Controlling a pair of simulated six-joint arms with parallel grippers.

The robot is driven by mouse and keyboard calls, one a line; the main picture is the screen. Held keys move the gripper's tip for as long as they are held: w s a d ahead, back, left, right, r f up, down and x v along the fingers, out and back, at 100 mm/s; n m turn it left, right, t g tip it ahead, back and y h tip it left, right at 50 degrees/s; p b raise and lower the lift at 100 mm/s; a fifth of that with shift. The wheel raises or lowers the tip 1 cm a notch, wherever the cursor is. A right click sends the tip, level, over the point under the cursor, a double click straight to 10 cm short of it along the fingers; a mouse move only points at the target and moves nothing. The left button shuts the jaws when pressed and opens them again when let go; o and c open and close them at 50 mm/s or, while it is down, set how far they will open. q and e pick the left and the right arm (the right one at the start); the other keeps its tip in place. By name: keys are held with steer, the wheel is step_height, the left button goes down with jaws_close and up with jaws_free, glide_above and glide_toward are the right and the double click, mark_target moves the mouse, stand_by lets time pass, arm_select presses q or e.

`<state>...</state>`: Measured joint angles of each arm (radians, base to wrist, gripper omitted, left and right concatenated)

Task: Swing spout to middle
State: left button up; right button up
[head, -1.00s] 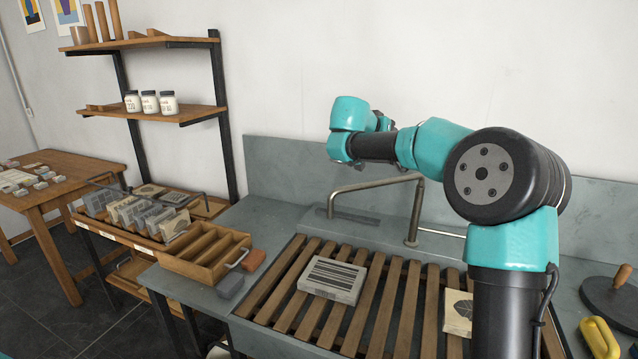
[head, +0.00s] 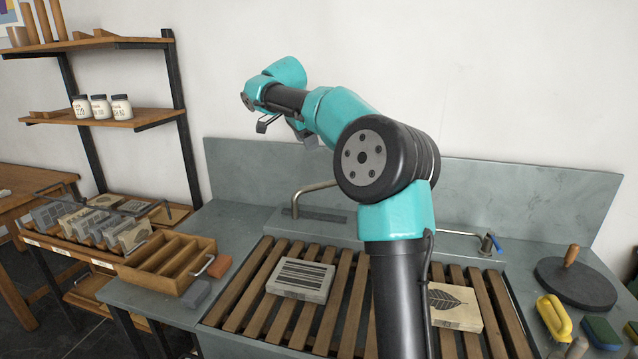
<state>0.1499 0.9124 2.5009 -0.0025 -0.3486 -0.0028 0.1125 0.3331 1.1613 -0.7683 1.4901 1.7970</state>
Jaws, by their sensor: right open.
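The spout (head: 313,187) is a bent metal pipe at the back of the grey sink. A thin pipe with a blue-handled tap (head: 491,243) shows to the right of the arm. My right gripper (head: 286,131) is open and empty, in the air above and behind the spout's left end, apart from it. My left gripper is not in view.
A wooden slatted rack (head: 240,305) covers the sink. A striped stone block (head: 302,277) and a leaf-pattern block (head: 455,306) lie on it. A round disc with a wooden knob (head: 576,284) and a yellow-handled tool (head: 554,318) stand at right. A divided wooden tray (head: 165,262) sits at left.

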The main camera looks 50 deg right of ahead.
steer(key=x, duration=1.7)
steer(key=shift+f, duration=0.2)
jaws_close()
